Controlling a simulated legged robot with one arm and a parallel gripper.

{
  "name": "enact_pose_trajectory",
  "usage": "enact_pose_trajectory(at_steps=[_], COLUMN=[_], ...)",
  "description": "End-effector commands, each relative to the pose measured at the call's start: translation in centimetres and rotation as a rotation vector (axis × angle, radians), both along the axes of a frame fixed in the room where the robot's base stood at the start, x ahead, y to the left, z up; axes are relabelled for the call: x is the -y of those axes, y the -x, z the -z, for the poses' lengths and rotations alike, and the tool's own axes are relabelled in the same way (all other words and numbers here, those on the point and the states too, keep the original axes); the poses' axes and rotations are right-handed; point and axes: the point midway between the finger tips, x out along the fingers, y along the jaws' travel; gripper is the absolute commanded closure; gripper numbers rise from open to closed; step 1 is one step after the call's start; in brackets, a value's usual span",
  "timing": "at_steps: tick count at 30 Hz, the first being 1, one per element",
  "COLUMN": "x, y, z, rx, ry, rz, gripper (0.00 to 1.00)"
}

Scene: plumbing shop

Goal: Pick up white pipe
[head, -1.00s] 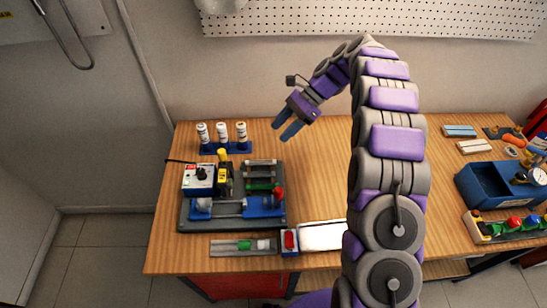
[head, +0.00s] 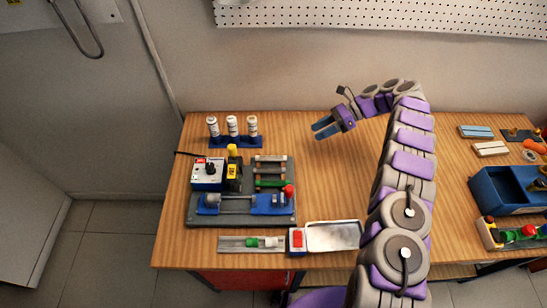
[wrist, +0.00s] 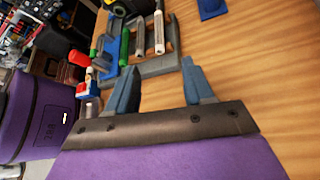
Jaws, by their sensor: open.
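A rack of short pipes stands on the grey fixture board (head: 240,218) at the left of the bench. In the wrist view a white pipe (wrist: 158,32) lies in it at the right end, beside a brownish pipe (wrist: 140,36) and a green pipe (wrist: 124,46). In the head view the pipes are small, with the green one (head: 270,183) clearest. My gripper (head: 319,130) is open and empty above the bench, right of the rack and apart from it. In the wrist view its blue fingers (wrist: 159,66) point toward the rack.
White-capped cylinders stand in a blue holder (head: 236,142) behind the board. A yellow-topped tool (head: 233,165) and a control box (head: 208,174) stand beside the rack. A pale tray (head: 334,237) is in front. The bench (head: 340,180) is clear below my gripper.

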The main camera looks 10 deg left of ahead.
Motion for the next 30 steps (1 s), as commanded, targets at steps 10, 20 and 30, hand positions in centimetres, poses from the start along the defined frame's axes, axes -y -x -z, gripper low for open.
enact_pose_trajectory(at_steps=[10, 20, 30], x=[-1.5, -3.1, -6.6], y=[0.8, 1.7, 3.8], z=[0.8, 1.8, 3.9], rx=[0.002, 0.001, -0.002], ry=[-0.004, -0.004, -0.006], rz=[-0.002, -0.004, -0.004], gripper=[0.48, 0.48, 0.48])
